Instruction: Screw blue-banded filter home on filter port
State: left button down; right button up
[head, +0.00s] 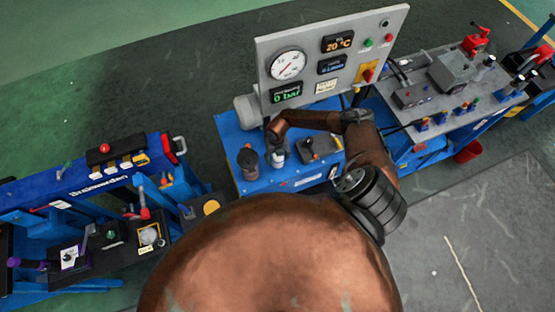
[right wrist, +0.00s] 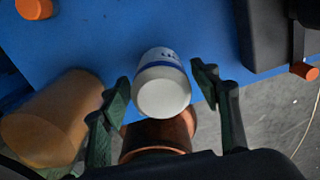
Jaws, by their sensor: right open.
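The filter (right wrist: 162,85) is a white can with a blue band and small lettering. In the right wrist view its plain round end faces the camera. In the head view it stands on the blue stand (head: 236,142), below the gauge panel (head: 322,55). My right gripper (right wrist: 160,105) is open, with one dark green finger on each side of the can and visible gaps. In the head view the right gripper (head: 276,134) is small and just above the filter (head: 277,158). The filter port cannot be made out, nor how the can is seated. My left gripper is not in view.
A brown cylinder (head: 247,163) stands just left of the filter. A dark box with a lever (head: 318,149) stands to its right. Another blue bench with tools (head: 110,200) is at left, and a grey-topped bench (head: 440,85) at right. Dark floor is clear at lower right.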

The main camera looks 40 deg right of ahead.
jog(key=shift+n, duration=0.9)
jog(key=n+b, duration=0.2)
jog(key=n, duration=0.1)
jog(key=shift+f, duration=0.15)
jog(key=n, duration=0.2)
jog(key=shift+n+b, duration=0.3)
jog(key=shift+b, duration=0.1)
jog(key=n+b, duration=0.2)
jog(key=n, duration=0.1)
jog(key=shift+n, duration=0.9)
jog(key=shift+s+n+b, duration=0.1)
jog(key=shift+n+b, duration=0.75)
jog(key=shift+n, duration=0.25)
jog(key=n+b, duration=0.1)
jog(key=n, duration=0.1)
jog(key=shift+n, duration=0.4)
